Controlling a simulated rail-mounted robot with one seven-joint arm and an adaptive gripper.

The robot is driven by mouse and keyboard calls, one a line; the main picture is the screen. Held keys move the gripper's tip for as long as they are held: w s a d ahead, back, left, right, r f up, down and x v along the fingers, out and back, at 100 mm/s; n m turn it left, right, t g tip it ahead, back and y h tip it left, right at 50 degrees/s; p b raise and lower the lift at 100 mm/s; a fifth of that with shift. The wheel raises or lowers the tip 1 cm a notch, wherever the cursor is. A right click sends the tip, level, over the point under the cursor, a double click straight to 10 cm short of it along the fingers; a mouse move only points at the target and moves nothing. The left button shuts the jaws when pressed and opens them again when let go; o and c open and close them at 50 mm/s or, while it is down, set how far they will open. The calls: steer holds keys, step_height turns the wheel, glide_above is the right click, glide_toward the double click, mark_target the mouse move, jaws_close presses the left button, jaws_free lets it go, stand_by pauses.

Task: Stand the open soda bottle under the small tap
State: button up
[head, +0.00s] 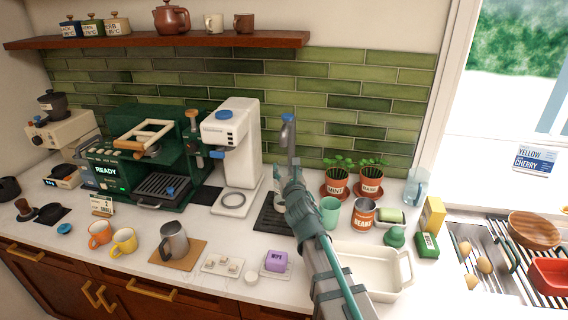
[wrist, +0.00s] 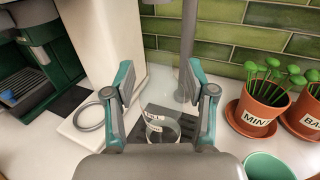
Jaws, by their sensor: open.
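The small tap (head: 289,135) is a grey post with a blue top, standing at the back of a dark drip tray (head: 268,222). Its post also shows in the wrist view (wrist: 187,35). A clear bottle with a white label (wrist: 163,127) stands on the drip tray in the wrist view, in front of the post. My gripper (wrist: 156,88) is open, its fingers apart to the left and right above the bottle, with no visible grip on it. In the head view my arm hides most of the bottle. Whether its mouth is directly under the spout I cannot tell.
A white machine (head: 237,140) stands close to the left of the drip tray. A green cup (head: 330,212), a beans can (head: 363,214) and potted herbs (head: 336,181) are on the right. A white dish (head: 403,270) lies in front. Mugs stand at the left front.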

steer(key=v, duration=0.7)
